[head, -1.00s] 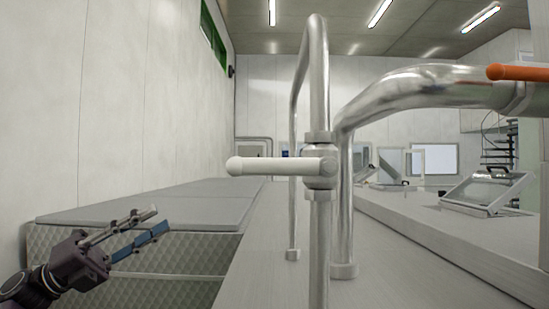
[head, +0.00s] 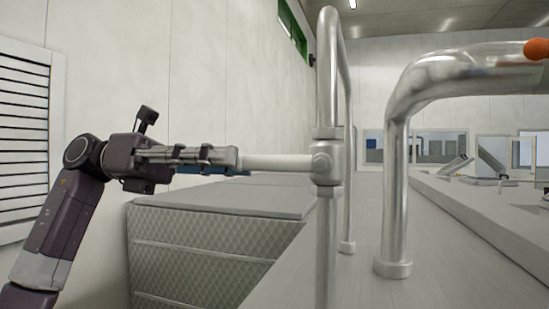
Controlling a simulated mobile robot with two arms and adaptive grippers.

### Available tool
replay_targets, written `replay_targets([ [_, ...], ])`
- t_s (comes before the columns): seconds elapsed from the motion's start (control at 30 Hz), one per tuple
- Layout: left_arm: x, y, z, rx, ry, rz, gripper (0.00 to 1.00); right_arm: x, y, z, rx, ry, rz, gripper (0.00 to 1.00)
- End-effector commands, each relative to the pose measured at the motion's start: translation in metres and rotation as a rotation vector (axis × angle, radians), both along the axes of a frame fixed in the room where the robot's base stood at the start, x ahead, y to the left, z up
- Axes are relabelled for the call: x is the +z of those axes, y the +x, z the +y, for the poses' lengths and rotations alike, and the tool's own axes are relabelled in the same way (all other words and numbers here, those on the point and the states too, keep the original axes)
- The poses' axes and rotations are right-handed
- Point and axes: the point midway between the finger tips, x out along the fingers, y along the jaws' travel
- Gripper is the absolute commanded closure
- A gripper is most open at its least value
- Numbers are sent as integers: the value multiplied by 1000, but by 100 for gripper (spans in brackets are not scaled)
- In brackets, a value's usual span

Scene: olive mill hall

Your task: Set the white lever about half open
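The white lever (head: 277,161) sticks out level to the left from the valve body (head: 328,162) on an upright steel pipe. My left gripper (head: 230,161) reaches in from the left at the lever's free end. Its near grey finger lies in front of the lever's tip and hides it; the blue pad of the other finger shows just below and behind. I cannot tell whether the fingers press on the lever. My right gripper is not in view.
A thick bent steel pipe (head: 397,190) stands to the right, with an orange handle (head: 537,49) at the upper right. A low quilted grey unit (head: 200,258) with a flat top lies below my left gripper. A louvred white panel (head: 25,140) is at far left.

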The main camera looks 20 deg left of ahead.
Motion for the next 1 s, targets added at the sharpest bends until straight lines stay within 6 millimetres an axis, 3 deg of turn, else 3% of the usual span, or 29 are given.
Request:
replay_targets([
  [0.1, 1, -1, -22, -3, 3, 0, 72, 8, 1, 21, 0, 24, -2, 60],
  [0.2, 2, -2, -37, -3, 1, 1, 72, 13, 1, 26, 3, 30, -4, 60],
  [0.4, 1, -2, -54, -2, -1, 2, 72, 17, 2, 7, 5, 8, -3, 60],
  [0.67, 0, -2, -56, -1, -1, 2, 72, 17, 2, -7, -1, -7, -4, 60],
  [0.93, 0, -2, -56, -2, -1, 2, 98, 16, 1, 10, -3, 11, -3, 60],
  [1.0, 0, -2, -56, -2, -1, 2, 100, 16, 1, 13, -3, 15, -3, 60],
])
